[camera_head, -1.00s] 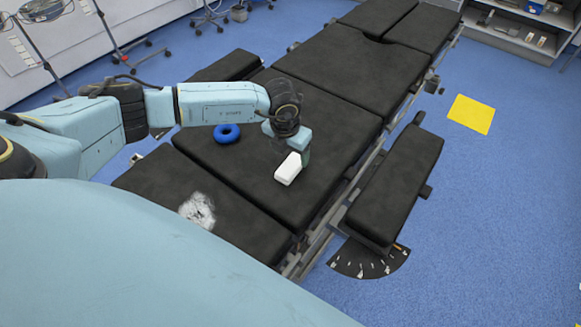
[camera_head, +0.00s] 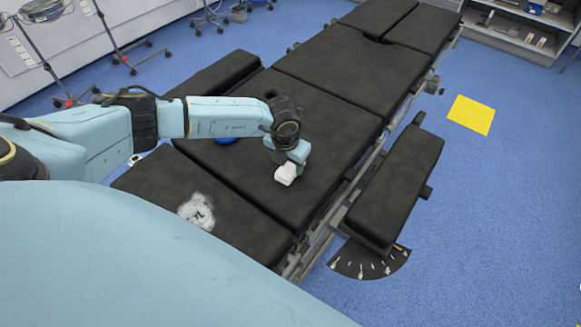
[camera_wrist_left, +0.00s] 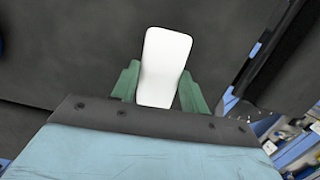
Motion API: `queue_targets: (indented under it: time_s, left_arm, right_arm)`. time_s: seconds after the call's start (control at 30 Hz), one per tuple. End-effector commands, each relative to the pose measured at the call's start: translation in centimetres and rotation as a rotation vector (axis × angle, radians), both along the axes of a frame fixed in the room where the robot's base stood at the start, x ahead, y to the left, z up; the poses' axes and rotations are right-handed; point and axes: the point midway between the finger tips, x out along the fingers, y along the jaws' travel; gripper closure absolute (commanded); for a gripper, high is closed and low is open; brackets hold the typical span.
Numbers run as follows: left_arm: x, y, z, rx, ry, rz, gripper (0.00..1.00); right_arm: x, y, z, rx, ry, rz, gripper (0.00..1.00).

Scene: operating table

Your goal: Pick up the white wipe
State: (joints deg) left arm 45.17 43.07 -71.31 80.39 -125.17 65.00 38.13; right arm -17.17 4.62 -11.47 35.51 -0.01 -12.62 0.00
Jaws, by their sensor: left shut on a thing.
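The white wipe (camera_head: 285,174) is a small white block over the black pad of the operating table (camera_head: 245,195). My left gripper (camera_head: 288,164) is above it, pointing down, and is shut on it. In the left wrist view the wipe (camera_wrist_left: 165,68) stands between the two green fingers of my left gripper (camera_wrist_left: 160,88), one on each side. I cannot tell whether the wipe still touches the pad. My right gripper is not in view.
A blue ring (camera_head: 226,140) lies on the pad, mostly hidden behind my left arm. A whitish stain (camera_head: 197,211) marks the near pad. A black side pad (camera_head: 395,190) stands right of the table. A yellow square (camera_head: 471,114) lies on the blue floor.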

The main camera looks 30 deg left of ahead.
Motion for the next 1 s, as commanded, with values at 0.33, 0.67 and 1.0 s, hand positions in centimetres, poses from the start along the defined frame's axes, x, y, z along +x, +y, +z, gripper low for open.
queue_targets:
  time_s: [0.33, 0.67, 1.0]
  left_arm:
    - [0.1, 0.0, 2.0, -0.002, -0.004, 0.000, 0.77]
    - [0.1, 0.0, 8.4, 0.000, -0.003, -0.001, 0.77]
    - [0.0, 0.0, 10.1, 0.000, 0.000, 0.000, 0.77]
  right_arm:
    - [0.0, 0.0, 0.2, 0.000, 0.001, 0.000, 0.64]
    - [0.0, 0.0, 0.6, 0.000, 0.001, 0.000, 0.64]
    - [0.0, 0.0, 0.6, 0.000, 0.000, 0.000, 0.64]
